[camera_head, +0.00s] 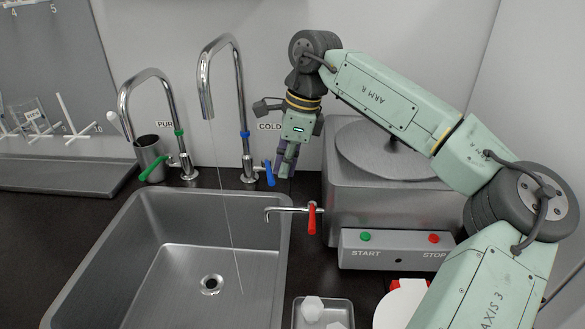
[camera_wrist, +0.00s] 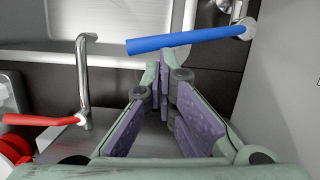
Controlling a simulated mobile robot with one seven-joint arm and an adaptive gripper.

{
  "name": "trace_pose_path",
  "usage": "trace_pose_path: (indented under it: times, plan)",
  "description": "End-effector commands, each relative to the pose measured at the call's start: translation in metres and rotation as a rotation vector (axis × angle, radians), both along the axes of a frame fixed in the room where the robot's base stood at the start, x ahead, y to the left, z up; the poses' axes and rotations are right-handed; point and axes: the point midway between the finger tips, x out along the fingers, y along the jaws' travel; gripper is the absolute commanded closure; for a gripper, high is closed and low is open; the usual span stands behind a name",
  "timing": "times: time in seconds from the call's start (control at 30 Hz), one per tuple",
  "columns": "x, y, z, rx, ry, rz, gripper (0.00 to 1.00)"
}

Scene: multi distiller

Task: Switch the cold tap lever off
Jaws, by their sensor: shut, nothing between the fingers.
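The cold tap (camera_head: 240,110) is a tall chrome gooseneck behind the sink, with a "COLD" label beside it. A thin stream runs from its spout into the sink. Its blue lever (camera_head: 270,173) is at the base on the right and points down. In the wrist view the blue lever (camera_wrist: 180,40) lies across the top, beyond the fingertips. My gripper (camera_head: 286,168) points down just right of the blue lever. In the wrist view my gripper (camera_wrist: 168,75) is shut and empty, its purple pads close together. I cannot tell whether a fingertip touches the lever.
A red-lever tap (camera_head: 312,217) sticks out from the distiller (camera_head: 375,205) on the right. The steel sink (camera_head: 140,215) is in front, with open space above it.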

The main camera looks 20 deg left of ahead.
Motion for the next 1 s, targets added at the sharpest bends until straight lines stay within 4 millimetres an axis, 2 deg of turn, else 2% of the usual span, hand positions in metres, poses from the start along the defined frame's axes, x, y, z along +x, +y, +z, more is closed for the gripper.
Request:
trace_pose_path:
  times: [0.4,1.0]
  plan:
    - [-0.013,0.017,0.0,-0.001,0.002,0.01,1.0]
    - [-0.014,0.019,0.0,0.0,0.001,0.008,1.0]
